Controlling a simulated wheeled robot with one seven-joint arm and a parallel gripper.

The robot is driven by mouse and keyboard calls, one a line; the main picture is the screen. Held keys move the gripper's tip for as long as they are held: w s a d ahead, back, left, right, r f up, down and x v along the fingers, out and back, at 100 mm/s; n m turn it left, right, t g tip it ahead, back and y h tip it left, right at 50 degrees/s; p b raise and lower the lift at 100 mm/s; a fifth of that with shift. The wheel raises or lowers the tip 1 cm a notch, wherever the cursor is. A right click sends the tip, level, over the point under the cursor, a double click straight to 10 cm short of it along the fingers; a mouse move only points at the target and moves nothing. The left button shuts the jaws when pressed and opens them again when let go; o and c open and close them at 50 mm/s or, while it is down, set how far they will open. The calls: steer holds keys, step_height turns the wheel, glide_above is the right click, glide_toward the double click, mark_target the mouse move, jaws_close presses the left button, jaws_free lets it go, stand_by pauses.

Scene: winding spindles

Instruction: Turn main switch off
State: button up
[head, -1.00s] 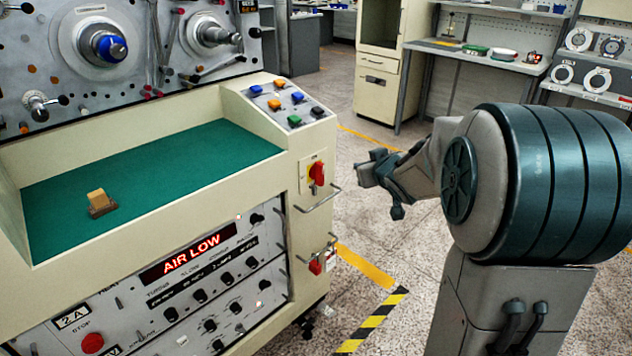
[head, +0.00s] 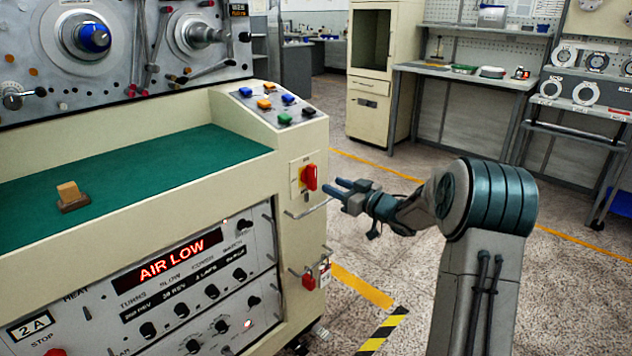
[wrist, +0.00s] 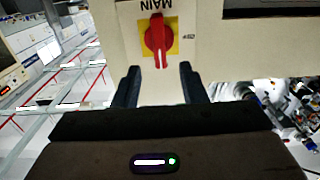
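The main switch (head: 309,178) is a red rotary handle on a yellow plate, on the cream front corner of the winding machine. In the wrist view the red handle (wrist: 158,38) stands upright in the picture under the upside-down label MAIN. My gripper (head: 337,187) is just right of the switch in the head view, pointing at it. In the wrist view my gripper (wrist: 158,80) has its two dark fingers apart, one to each side below the handle, with nothing between them. The fingers appear apart from the handle.
A metal bar handle (head: 308,209) sticks out just below the switch. A second red knob (head: 308,281) is lower on the machine. Colored buttons (head: 276,100) are on the sloped panel above. The lit display (head: 172,258) reads AIR LOW. Open floor lies to the right.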

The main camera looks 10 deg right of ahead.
mark_target(315, 177)
steer(key=b+x, duration=0.1)
steer(key=x, duration=0.6)
steer(key=shift+w+a, duration=0.25)
steer(key=shift+w, duration=0.05)
jaws_close()
